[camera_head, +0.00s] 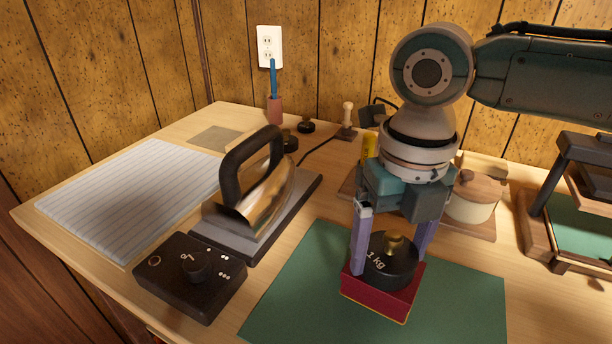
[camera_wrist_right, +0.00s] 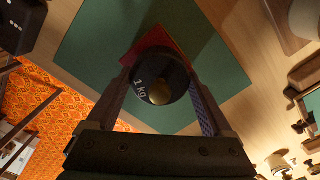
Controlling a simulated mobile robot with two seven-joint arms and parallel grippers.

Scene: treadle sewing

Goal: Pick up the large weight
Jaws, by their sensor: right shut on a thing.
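The large weight (camera_head: 388,266) is a black cylinder marked "1 kg" with a brass knob on top. In the head view it sits upright on or just above a red block (camera_head: 383,292); I cannot tell whether they touch. My right gripper (camera_head: 391,268) points down with one purple finger on each side of the weight, shut on it. In the right wrist view the weight (camera_wrist_right: 160,80) sits between the fingers, with part of the red block (camera_wrist_right: 152,42) beyond it. My left gripper is not in view.
The red block lies on a green mat (camera_head: 300,290). An iron (camera_head: 262,190) on its stand and a black control box (camera_head: 190,275) stand to the left. A lidded pot (camera_head: 474,200) and a wooden-framed stand (camera_head: 540,225) are at the right. Striped cloth (camera_head: 130,195) covers the far left.

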